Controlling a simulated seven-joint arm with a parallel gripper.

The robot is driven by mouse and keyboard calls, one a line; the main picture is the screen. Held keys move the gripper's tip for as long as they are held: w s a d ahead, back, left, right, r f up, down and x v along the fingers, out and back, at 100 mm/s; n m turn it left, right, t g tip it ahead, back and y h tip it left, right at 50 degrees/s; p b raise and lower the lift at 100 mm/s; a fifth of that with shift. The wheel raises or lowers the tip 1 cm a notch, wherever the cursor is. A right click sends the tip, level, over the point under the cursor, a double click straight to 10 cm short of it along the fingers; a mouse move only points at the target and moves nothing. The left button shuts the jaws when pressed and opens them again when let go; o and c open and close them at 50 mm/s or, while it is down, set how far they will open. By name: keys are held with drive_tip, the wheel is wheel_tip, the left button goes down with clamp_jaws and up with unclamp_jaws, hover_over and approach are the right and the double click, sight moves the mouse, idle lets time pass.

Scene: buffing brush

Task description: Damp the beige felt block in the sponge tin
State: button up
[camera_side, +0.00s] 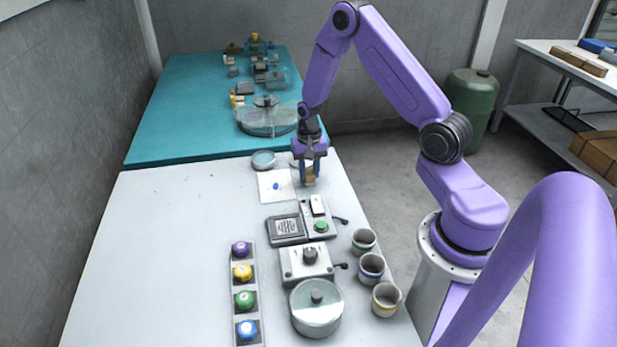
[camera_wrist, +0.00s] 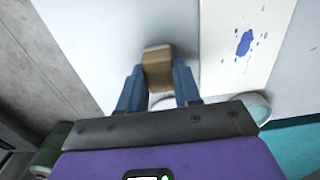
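The beige felt block (camera_side: 309,178) is between the fingertips of my gripper (camera_side: 309,172), at the right side of the white table's far end. I cannot tell whether the block is clear of the table. A low round tin with a pale blue inside, seemingly the sponge tin (camera_side: 263,160), stands to the left of my gripper. In the wrist view my gripper partly hides this tin (camera_wrist: 258,104).
A white sheet with a blue blot (camera_side: 268,196) lies left of the gripper. Several devices, a round lidded pot (camera_side: 316,312), cups (camera_side: 371,267) and a rack of coloured knobs (camera_side: 243,272) stand nearer. The white table's left side (camera_side: 150,240) is clear. A teal table (camera_side: 180,120) adjoins beyond.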

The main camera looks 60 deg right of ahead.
sight(309, 172)
idle(0.3)
drive_tip(key=shift+r, duration=3)
drive_tip(key=w+r, duration=0.3)
drive_tip(key=w, duration=1.4)
drive_tip(key=shift+a+f, duration=0.2)
drive_tip(key=shift+f, duration=1.35)
drive_tip(key=shift+a+f, duration=0.15)
drive_tip(key=shift+f, duration=1.35)
drive_tip(key=shift+f, duration=0.6)
drive_tip(key=shift+r, duration=0.1)
wheel_tip(309, 172, up, 7)
